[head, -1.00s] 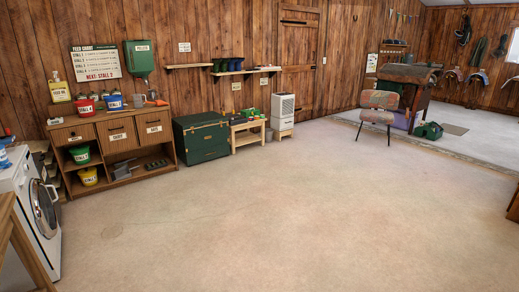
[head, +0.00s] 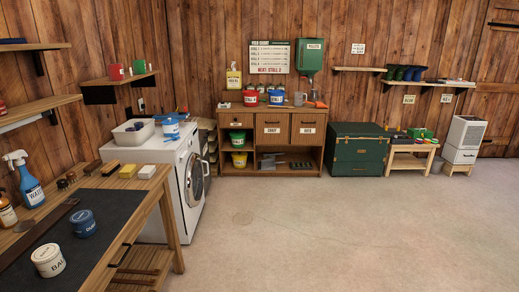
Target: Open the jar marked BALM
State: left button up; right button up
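A white jar (head: 48,262) stands upright on the dark mat (head: 130,205) of the wooden workbench at the lower left. The visible part of its label seems to begin with "BA"; the rest is turned away or too small to read. Its lid appears to be on. A dark blue jar (head: 83,224) with a pale label stands just behind it on the same mat; its lettering is unclear. Neither of my grippers is in view.
The workbench (head: 160,192) also holds a blue spray bottle (head: 24,180), an amber bottle (head: 6,211), a strap (head: 40,235) and several small blocks. A white washing machine (head: 155,155) stands behind it. The floor to the right is clear.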

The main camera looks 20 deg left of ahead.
aim_at(52, 268)
jog(key=i+j+u, duration=0.1)
jog(key=i+u, duration=0.15)
jog(key=i, duration=0.4)
jog(key=i+u, duration=0.3)
jog(key=i, duration=1.1)
jog(key=i+l, duration=0.15)
jog(key=i, duration=0.55)
jog(key=i+u, duration=0.1)
jog(key=u, duration=1.4)
